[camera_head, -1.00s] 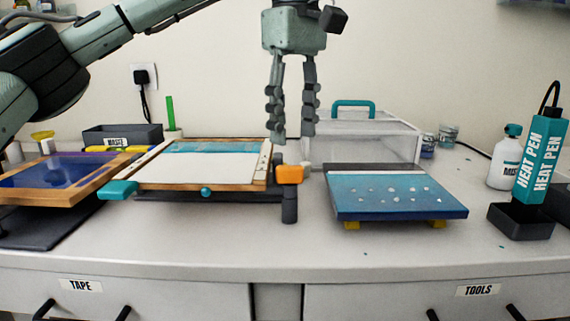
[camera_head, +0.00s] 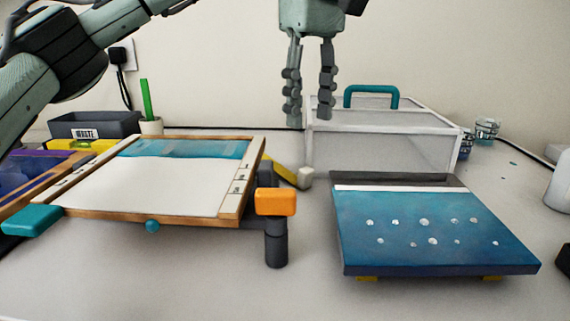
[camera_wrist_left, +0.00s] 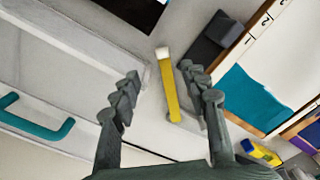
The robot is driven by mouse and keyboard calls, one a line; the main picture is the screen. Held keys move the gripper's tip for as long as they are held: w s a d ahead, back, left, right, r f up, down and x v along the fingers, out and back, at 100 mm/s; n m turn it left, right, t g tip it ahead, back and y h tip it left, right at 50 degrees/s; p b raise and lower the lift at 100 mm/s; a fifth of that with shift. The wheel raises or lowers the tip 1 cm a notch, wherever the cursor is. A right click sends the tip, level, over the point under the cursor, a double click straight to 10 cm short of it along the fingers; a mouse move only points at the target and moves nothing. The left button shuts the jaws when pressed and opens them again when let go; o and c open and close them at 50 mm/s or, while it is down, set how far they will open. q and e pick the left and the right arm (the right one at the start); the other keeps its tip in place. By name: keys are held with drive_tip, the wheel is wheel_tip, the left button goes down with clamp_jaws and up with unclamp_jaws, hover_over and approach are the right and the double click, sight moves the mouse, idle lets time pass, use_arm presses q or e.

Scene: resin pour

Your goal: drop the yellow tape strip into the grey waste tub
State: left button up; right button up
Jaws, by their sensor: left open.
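My left gripper (camera_head: 310,120) is open and points down above the bench, left of the clear box. The grey waste tub (camera_head: 118,126), labelled WASTE, stands at the back left, well left of the gripper. A long yellow bar with a white block end (camera_wrist_left: 171,92) lies on the bench and shows between my fingers in the left wrist view. It also lies partly behind the tilted frame in the head view (camera_head: 283,166). I cannot tell whether this bar is the tape strip. No other clear tape strip shows. My right gripper is out of view.
A tilted wooden frame (camera_head: 232,205) with an orange knob (camera_head: 275,202) stands centre left. A blue panel (camera_head: 430,225) with pale dots is at right. The clear box with teal handle (camera_head: 371,90) stands behind.

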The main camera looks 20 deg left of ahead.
sight(307, 169)
use_arm(q)
wheel_tip(307, 169, down, 6)
drive_tip(key=shift+s+r+b, duration=0.15)
drive_tip(key=shift+r+b, duration=0.05)
drive_tip(key=shift+b, duration=0.2)
wheel_tip(307, 169, down, 5)
drive_tip(key=shift+f, duration=0.1)
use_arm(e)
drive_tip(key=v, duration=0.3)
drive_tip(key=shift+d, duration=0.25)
use_arm(q)
drive_tip(key=shift+c, duration=0.4)
drive_tip(key=c, duration=0.8)
